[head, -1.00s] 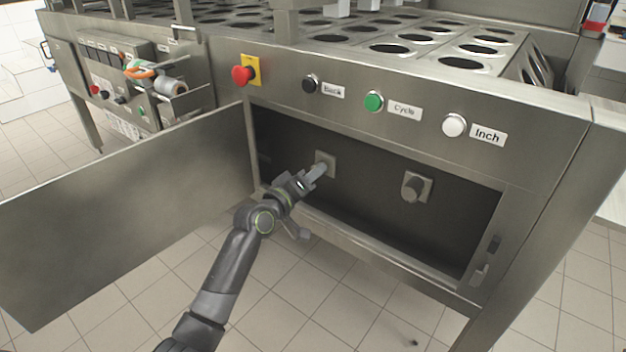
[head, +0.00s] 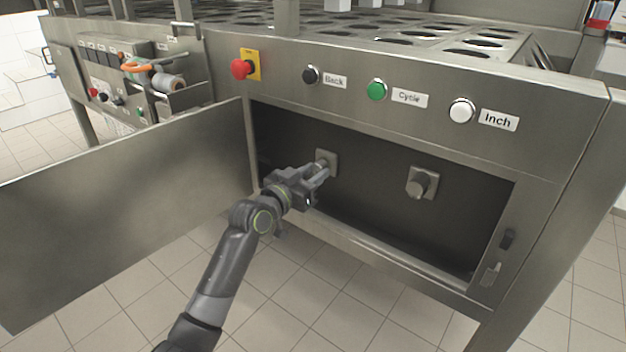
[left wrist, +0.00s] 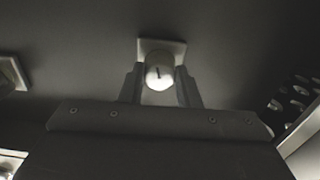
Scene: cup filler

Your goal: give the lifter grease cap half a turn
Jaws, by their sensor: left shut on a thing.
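Two grease caps on square plates sit on the back wall of the open compartment; I see no labels that tell which is the lifter's. My left gripper (head: 322,171) reaches in to the left cap (head: 326,159) and is shut on it. In the left wrist view the two fingers (left wrist: 160,85) stand on either side of this round cap (left wrist: 158,72), which has a dark mark on its lit face, in front of its square plate (left wrist: 175,45). The right cap (head: 418,186) is free. My right gripper is not in view.
The compartment door (head: 130,210) stands open at the left. Above are a red stop button (head: 240,69) and the Back (head: 311,75), Cycle (head: 377,89) and Inch (head: 461,111) buttons. A latch (head: 490,274) is at the right.

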